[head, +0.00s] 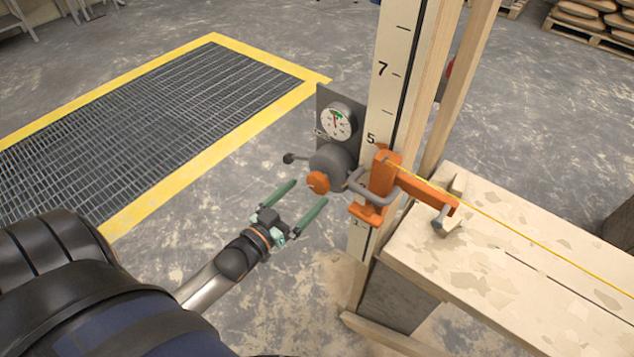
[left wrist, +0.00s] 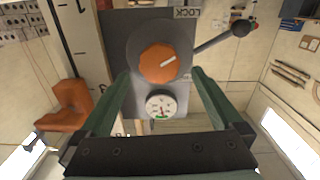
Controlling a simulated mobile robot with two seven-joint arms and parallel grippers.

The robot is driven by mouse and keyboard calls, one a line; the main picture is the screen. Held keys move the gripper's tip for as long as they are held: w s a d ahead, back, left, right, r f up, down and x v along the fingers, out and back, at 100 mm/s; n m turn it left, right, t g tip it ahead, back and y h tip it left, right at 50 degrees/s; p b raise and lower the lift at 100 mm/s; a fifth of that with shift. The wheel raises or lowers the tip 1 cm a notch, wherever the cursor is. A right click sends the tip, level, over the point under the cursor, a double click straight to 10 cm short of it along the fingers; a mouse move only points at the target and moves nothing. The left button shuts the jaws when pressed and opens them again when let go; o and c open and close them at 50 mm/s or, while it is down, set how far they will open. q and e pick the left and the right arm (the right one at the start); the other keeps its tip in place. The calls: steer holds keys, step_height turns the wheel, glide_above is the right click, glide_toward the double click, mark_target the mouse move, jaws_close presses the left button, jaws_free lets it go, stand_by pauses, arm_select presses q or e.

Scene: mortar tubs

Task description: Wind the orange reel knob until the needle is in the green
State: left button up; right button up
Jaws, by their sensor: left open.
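The orange reel knob (head: 318,181) sits on the front of a round grey reel housing (head: 333,162) on the post. In the left wrist view the knob (left wrist: 158,65) faces me with a pale mark on it. My left gripper (head: 308,191) is open and empty, its green fingers pointing at the knob from the front, apart from it. The white gauge (head: 336,122) is above the reel; it shows upside down in the left wrist view (left wrist: 161,105). Its red needle points toward the green band, but whether it is inside is too small to tell. My right gripper is not in view.
A dark lever (head: 289,158) sticks out beside the reel; a LOCK label (left wrist: 187,12) shows near it. An orange bracket (head: 382,180) clamps the scaled post (head: 392,75). A yellow line runs over the pale bench (head: 500,270). A yellow-edged floor grating (head: 150,120) lies left.

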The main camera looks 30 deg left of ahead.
mark_target(316, 185)
arm_select(q)
steer(key=shift+w+d, duration=0.15)
steer(key=shift+w, duration=1.1)
steer(key=shift+w+d, duration=0.1)
steer(key=shift+w, duration=1.15)
steer(key=shift+c, duration=0.2)
steer(key=c, duration=1.3)
steer(key=shift+r+m+p, duration=0.1)
steer(key=shift+m+p, duration=0.35)
steer(key=shift+m, duration=1.95)
steer(key=o, duration=1.3)
steer(key=shift+o, duration=0.2)
steer(key=shift+s, duration=0.1)
steer(key=s, duration=1.2)
steer(key=shift+s+a, duration=0.15)
steer(key=shift+a, duration=0.3)
